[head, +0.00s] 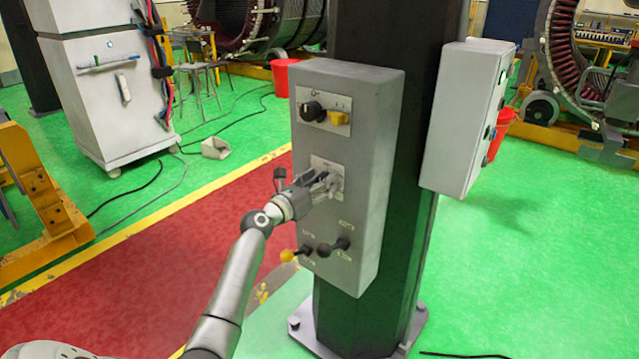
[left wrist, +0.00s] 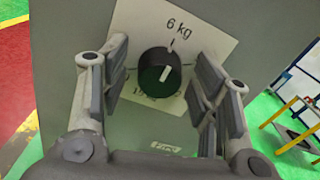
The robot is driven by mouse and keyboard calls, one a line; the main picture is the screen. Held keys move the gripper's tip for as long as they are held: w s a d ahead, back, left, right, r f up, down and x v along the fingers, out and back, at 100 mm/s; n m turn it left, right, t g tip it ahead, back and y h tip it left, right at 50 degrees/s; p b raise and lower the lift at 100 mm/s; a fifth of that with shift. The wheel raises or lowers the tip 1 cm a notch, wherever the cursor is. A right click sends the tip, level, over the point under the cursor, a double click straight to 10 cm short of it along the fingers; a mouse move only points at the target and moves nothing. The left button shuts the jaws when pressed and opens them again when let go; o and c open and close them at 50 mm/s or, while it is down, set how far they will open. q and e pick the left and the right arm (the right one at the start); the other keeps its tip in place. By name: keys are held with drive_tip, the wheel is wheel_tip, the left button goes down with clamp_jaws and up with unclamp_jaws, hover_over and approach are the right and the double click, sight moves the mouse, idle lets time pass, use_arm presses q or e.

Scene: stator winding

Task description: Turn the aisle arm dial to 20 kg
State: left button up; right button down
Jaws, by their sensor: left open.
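The dial (left wrist: 155,79) is a round black knob with a white pointer line on a pale label plate (left wrist: 140,22). Its pointer is directed up and slightly right, towards the tick under "6 kg". Other markings below the knob are partly covered and cannot be read fully. In the head view the plate (head: 318,162) sits mid-height on the grey control box (head: 374,130); the gripper hides the dial there. My left gripper (head: 331,184) is open in front of the plate. In the left wrist view its fingers (left wrist: 164,60) stand either side of the knob, apart from it. My right gripper is not in view.
The box is fixed to a dark column (head: 395,240). Above the plate are a black knob (head: 312,110) and a yellow switch (head: 338,117). Below are a yellow-tipped lever (head: 288,255) and a black-tipped lever (head: 325,249). Another box (head: 455,120) is on the column's right.

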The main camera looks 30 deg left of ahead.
use_arm(q)
drive_tip(key=shift+c, duration=0.3)
drive_tip(key=c, duration=1)
drive_tip(key=shift+o, duration=0.2)
